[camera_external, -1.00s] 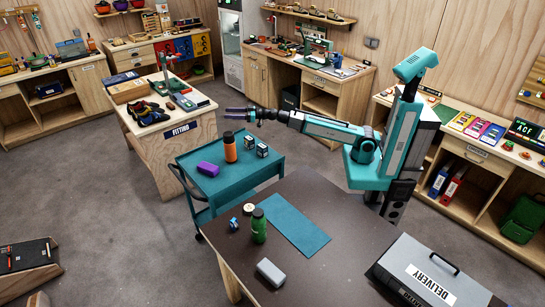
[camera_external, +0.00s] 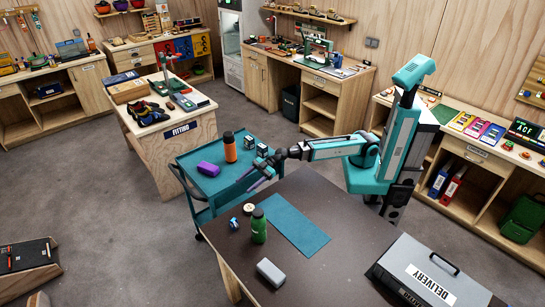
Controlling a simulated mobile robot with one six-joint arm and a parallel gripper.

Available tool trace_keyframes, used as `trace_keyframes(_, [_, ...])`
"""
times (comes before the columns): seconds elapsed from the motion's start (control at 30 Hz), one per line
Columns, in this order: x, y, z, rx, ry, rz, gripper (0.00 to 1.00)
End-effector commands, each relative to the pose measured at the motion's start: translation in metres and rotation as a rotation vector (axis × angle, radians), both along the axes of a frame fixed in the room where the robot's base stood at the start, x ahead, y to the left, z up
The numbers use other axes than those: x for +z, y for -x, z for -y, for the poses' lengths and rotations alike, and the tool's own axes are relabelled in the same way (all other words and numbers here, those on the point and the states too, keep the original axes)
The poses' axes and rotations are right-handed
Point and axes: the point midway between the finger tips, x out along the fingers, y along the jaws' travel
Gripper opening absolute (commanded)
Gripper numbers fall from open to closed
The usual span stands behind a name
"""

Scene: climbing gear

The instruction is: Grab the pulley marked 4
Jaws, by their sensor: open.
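My gripper (camera_external: 249,183) reaches down and left over the right side of the teal cart (camera_external: 193,160), with its two purple fingers apart and nothing seen between them. Two small dark-and-white items (camera_external: 249,142) (camera_external: 262,150) stand on the cart behind the gripper; no number is readable on them. A small blue item (camera_external: 233,223) lies on the dark table (camera_external: 330,240), in front of and below the gripper. It may be a pulley, but its shape and any mark are too small to tell. I cannot make out which thing is marked 4.
The cart also holds an orange bottle (camera_external: 230,147) and a purple case (camera_external: 208,169). On the dark table are a green bottle (camera_external: 258,226), a pale round item (camera_external: 248,208), a grey case (camera_external: 270,272), a teal mat (camera_external: 288,224) and a DELIVERY box (camera_external: 425,275).

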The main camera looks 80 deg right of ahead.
Motion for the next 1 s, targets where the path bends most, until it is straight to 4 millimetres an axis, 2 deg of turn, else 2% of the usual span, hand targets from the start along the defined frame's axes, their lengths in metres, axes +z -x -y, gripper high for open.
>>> trace_keyframes(0.03, [-0.016, 0.014, -0.016, 0.037, 0.029, -0.010, 0.56])
trace_keyframes(0.1, [-0.031, 0.029, -0.032, 0.077, 0.066, -0.020, 0.56])
trace_keyframes(0.2, [-0.045, 0.045, -0.047, 0.116, 0.104, -0.030, 0.56])
trace_keyframes(0.3, [-0.052, 0.052, -0.054, 0.135, 0.125, -0.035, 0.56])
trace_keyframes(0.77, [-0.054, 0.052, -0.057, 0.139, 0.129, -0.036, 0.56])
trace_keyframes(1.0, [-0.060, 0.041, -0.071, 0.140, 0.130, -0.037, 0.56])
